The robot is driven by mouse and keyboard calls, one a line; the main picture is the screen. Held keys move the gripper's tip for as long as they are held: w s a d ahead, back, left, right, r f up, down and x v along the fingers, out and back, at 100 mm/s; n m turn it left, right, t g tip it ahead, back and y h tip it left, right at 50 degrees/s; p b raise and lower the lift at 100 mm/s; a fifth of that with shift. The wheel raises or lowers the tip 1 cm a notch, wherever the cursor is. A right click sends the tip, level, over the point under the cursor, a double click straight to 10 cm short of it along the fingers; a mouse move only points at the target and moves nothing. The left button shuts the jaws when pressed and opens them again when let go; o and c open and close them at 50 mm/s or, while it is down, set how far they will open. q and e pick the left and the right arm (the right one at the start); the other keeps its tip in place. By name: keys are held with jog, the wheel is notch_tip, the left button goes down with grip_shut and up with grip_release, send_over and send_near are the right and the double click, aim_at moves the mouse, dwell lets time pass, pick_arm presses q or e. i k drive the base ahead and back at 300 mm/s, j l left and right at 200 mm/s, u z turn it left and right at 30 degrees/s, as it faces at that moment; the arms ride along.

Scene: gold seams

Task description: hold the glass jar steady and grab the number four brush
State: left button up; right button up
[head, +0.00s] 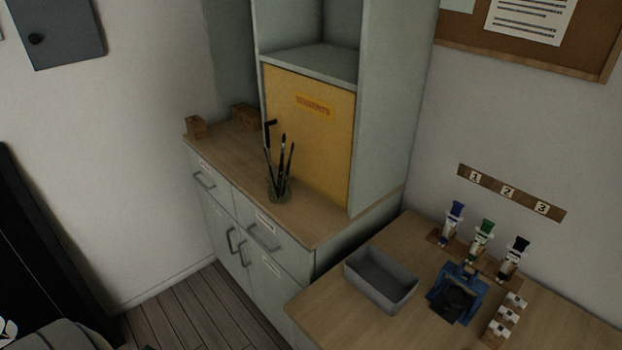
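A glass jar (279,192) stands upright on the wooden counter top, in front of the yellow panel. Several dark, thin brushes (282,158) stand in it, with handles leaning apart. One item in the jar (270,128) has a bent, hooked top and leans left. The number on any brush is too small to read, so I cannot tell which is number four. Neither of my grippers shows in the head view.
The counter (229,155) has free room left of the jar; small wooden blocks (196,126) sit at its back left. On the lower right table are a grey bin (381,278), a blue holder (457,294) and several upright coloured tubes. A yellow panel (310,140) stands behind the jar.

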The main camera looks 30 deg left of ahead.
aim_at(266, 153)
jog(key=i+j+z, duration=0.1)
jog(key=j+z, duration=0.15)
jog(key=j, duration=0.8)
jog(key=j+z, duration=0.3)
jog(key=j, duration=0.7)
